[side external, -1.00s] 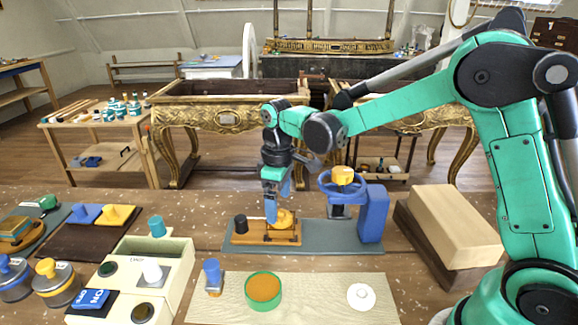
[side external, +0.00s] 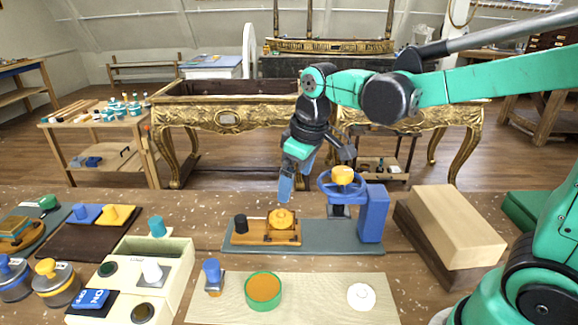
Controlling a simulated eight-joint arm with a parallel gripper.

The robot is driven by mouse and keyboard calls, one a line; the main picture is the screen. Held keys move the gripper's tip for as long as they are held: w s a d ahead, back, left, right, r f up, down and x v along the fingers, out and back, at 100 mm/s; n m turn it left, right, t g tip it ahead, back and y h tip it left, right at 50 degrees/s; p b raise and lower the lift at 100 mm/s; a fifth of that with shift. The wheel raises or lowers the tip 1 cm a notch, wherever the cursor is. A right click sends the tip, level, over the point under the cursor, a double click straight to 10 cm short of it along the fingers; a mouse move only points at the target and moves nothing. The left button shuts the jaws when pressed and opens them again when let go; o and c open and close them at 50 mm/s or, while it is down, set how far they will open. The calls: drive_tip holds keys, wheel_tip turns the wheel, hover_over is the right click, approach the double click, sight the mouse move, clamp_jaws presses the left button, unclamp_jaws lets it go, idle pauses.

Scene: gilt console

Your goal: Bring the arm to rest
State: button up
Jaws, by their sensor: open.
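My gripper (side external: 286,190) hangs in the air, pointing down, above the grey base plate of the blue press. Its blue fingers are open, with nothing visible between them. Below it, apart from the fingertips, a yellow knobbed piece (side external: 281,220) sits on an orange wooden block (side external: 256,238). My teal arm reaches in from the right.
A blue press (side external: 372,213) with a handwheel (side external: 342,184) stands close right of my gripper. A wooden block (side external: 455,225) lies further right. In front are a green-rimmed dish (side external: 263,291) and white lid (side external: 361,296) on a cream mat (side external: 320,311). A pale box (side external: 175,262) stands left.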

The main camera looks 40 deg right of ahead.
drive_tip(key=s+m+t, duration=0.3)
drive_tip(key=s+t, duration=0.1)
drive_tip(key=s, duration=0.3)
drive_tip(key=shift+s+d+f+m+t, duration=0.2)
drive_tip(key=shift+m+t, duration=0.1)
drive_tip(key=shift+m, duration=0.1)
